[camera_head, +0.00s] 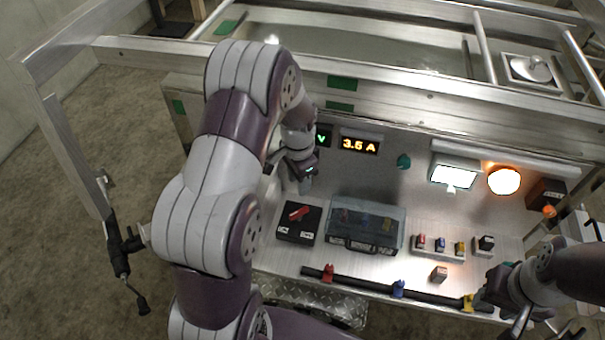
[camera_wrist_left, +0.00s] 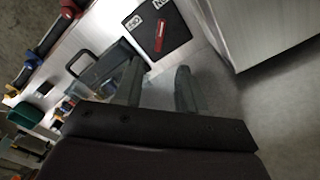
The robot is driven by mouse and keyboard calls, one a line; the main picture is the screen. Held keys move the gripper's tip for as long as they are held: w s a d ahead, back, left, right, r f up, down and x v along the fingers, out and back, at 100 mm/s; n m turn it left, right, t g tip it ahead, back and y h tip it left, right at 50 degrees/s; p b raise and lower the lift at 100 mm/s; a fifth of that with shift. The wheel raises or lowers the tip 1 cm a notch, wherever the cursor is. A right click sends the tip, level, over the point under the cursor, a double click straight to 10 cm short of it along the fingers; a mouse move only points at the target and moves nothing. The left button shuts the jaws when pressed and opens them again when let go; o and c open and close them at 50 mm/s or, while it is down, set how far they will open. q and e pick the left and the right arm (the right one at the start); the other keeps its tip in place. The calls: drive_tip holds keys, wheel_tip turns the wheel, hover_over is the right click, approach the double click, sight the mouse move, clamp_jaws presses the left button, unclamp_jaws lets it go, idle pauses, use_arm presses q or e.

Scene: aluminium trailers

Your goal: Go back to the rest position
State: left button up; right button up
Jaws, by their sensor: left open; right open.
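My left gripper (camera_head: 300,178) hangs above the back left of the workbench (camera_head: 350,270), near the panel with the lit displays. In the left wrist view its two fingers (camera_wrist_left: 158,88) are apart, with nothing seen between them. A black box with a red switch lever (camera_head: 299,222) lies in front of it in the head view. The box also shows beyond the fingers in the left wrist view (camera_wrist_left: 176,42). My right gripper (camera_head: 496,296) is at the bench's front right edge, near the yellow clip on the black rail. Its fingertips are hard to make out; no held object shows.
A clear-lidded case (camera_head: 366,228) stands mid-bench, with a small block row (camera_head: 439,246) to its right. A black rail (camera_head: 397,289) with coloured clips runs along the front. Displays (camera_head: 359,144) and a glowing orange lamp (camera_head: 504,181) are at the back. Aluminium frame bars (camera_head: 330,65) cross behind.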

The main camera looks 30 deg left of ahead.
use_arm(q)
drive_tip(key=s+d+r+n, duration=0.3)
drive_tip(key=s+d+r, duration=0.1)
drive_tip(key=s, duration=0.3)
drive_tip(key=s+d+r+n+t, duration=0.1)
drive_tip(key=s+d+r+n, duration=0.2)
drive_tip(key=s, duration=0.3)
drive_tip(key=shift+s+d+r, duration=0.4)
drive_tip(key=shift+d+r, duration=0.4)
drive_tip(key=shift+s, duration=0.1)
